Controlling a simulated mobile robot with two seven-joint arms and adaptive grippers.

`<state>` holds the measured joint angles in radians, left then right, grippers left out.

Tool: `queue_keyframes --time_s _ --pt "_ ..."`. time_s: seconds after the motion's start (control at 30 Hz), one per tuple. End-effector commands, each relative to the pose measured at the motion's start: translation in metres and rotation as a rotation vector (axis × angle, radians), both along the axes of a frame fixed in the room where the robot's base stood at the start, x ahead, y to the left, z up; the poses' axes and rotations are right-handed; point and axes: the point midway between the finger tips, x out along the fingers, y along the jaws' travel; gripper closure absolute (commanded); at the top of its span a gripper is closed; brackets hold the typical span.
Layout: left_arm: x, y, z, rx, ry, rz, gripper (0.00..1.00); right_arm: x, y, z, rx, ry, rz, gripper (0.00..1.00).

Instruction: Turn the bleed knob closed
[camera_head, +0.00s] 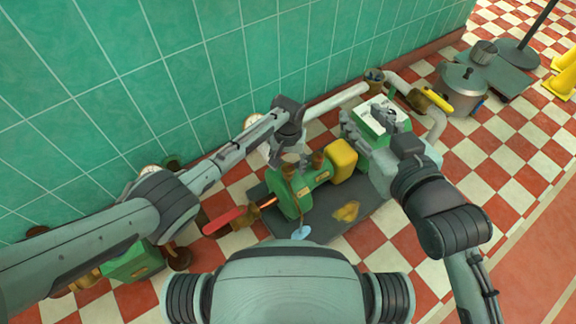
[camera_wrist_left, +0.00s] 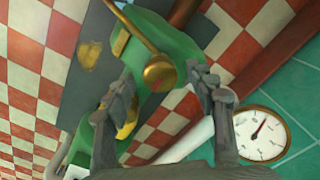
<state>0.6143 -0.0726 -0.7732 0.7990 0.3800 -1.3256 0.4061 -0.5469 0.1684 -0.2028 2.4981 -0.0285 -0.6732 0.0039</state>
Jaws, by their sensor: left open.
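A round brass knob (camera_wrist_left: 160,73) at the end of a brass rod shows in the left wrist view, against the green pump body (camera_wrist_left: 150,32); I take it for the bleed knob. My left gripper (camera_wrist_left: 161,80) is open, its two fingers on either side of the knob in that view. I cannot tell whether they touch it. In the head view my left gripper (camera_head: 290,157) is over the green pump (camera_head: 291,200), hiding part of its top. My right gripper (camera_head: 392,120) is by the green and white box (camera_head: 375,122); its finger opening is unclear.
A red-handled valve (camera_head: 224,221) is left of the pump. A yellow-handled valve (camera_head: 438,100) sits on the pipe at right. A round gauge (camera_wrist_left: 262,134) is close to the left gripper. The tiled wall (camera_head: 260,50) stands behind. Checkered floor (camera_head: 500,165) is open at right.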

Motion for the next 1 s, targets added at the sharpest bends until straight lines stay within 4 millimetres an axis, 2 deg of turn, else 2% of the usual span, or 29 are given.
queue_keyframes --time_s 0.37,0.8,1.0 --pt "0.0002 0.0 -0.0028 0.0 0.0 0.0 0.44 0.0014 0.004 0.0062 0.013 -0.028 0.007 0.6" --pt "0.0001 0.0002 -0.0028 0.0 0.0 0.001 0.94 0.0012 0.0042 0.006 0.013 -0.027 0.007 0.6" --pt "0.0001 0.0002 -0.0025 0.0 0.0 -0.014 0.94 0.0008 0.0037 0.0054 0.01 -0.021 0.006 0.6"
